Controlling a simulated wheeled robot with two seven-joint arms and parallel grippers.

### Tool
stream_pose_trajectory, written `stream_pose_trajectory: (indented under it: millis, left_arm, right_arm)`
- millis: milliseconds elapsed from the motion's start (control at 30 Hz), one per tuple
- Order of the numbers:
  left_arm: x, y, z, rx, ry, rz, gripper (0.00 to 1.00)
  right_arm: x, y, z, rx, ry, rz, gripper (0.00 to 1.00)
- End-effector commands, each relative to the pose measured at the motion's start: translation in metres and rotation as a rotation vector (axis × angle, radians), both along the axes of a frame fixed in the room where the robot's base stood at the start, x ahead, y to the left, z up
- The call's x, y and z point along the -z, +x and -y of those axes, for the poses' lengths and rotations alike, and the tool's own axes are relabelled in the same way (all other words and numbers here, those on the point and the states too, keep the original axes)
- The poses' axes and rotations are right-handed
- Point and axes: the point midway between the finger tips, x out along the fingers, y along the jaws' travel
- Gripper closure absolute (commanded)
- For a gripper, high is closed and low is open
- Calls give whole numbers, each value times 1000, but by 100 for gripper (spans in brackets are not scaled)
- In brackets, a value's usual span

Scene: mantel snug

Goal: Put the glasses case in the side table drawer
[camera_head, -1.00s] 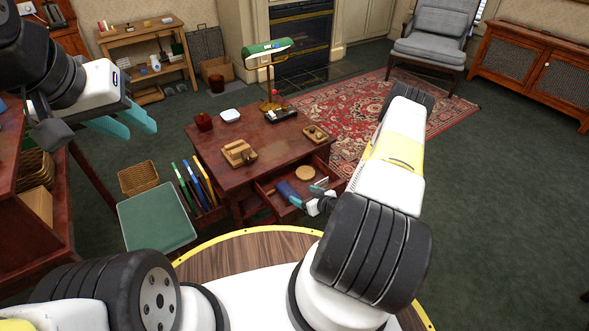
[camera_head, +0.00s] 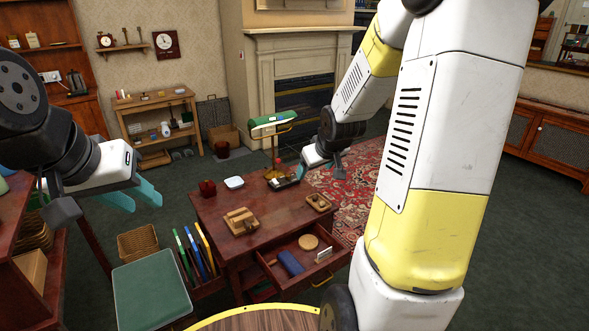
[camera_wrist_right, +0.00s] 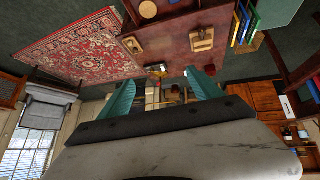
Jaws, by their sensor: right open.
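A blue, rounded case, which looks like the glasses case (camera_head: 290,262), lies in the open drawer (camera_head: 270,277) of the side table (camera_head: 262,245). It shares the drawer with a round tan disc (camera_head: 308,242) and a small white item (camera_head: 324,255). My right gripper (camera_head: 318,178) is over the table's far right corner, away from the drawer. Its teal fingers are apart and empty in the right wrist view (camera_wrist_right: 163,88). My left gripper (camera_head: 133,198) is open and empty in the air left of the table.
On the tabletop are a wooden block holder (camera_head: 241,221), a small wooden tray (camera_head: 318,202), a white dish (camera_head: 234,183), a red pot (camera_head: 208,188) and a green lamp (camera_head: 272,124). A green-topped stool (camera_head: 150,292) stands at the left front.

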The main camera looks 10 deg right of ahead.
Motion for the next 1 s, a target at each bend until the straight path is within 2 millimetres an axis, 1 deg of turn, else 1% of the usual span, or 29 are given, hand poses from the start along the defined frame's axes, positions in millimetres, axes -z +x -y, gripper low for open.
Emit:
stream_pose_trajectory:
  millis: [33, 67, 100, 167, 200, 267, 300, 333, 400, 500, 600, 700, 1000]
  left_arm:
    - [0, 0, 0, 0, 0, 0, 67]
    - [0, 0, 0, 0, 0, 0, 67]
    - [0, 0, 0, 0, 0, 0, 67]
    - [0, 0, 0, 0, 0, 0, 67]
    - [0, 0, 0, 0, 0, 0, 67]
    - [0, 0, 0, 0, 0, 0, 67]
    - [0, 0, 0, 0, 0, 0, 67]
    - [0, 0, 0, 0, 0, 0, 67]
    - [0, 0, 0, 0, 0, 0, 67]
    - [0, 0, 0, 0, 0, 0, 67]
    - [0, 0, 0, 0, 0, 0, 67]
    - [0, 0, 0, 0, 0, 0, 67]
    - [0, 0, 0, 0, 0, 0, 67]
  right_arm:
    - [-26, -16, -9, 15, 10, 5, 26]
    - [-38, -26, -14, 26, 21, -1, 26]
    - [-52, -42, -21, 40, 35, -9, 26]
    - [-71, -66, -31, 60, 63, -21, 26]
    - [-83, -83, -38, 70, 84, -31, 26]
    - [-98, -110, -49, 84, 117, -44, 26]
    - [-107, -128, -56, 90, 140, -53, 26]
    - [-112, -141, -62, 93, 157, -61, 26]
    - [-121, -170, -73, 97, 197, -78, 26]
    - [-129, -203, -84, 98, 242, -101, 26]
    - [-132, -225, -92, 93, 272, -119, 26]
    - [-132, -235, -95, 92, 285, -130, 26]
    - [-132, -237, -95, 92, 288, -133, 26]
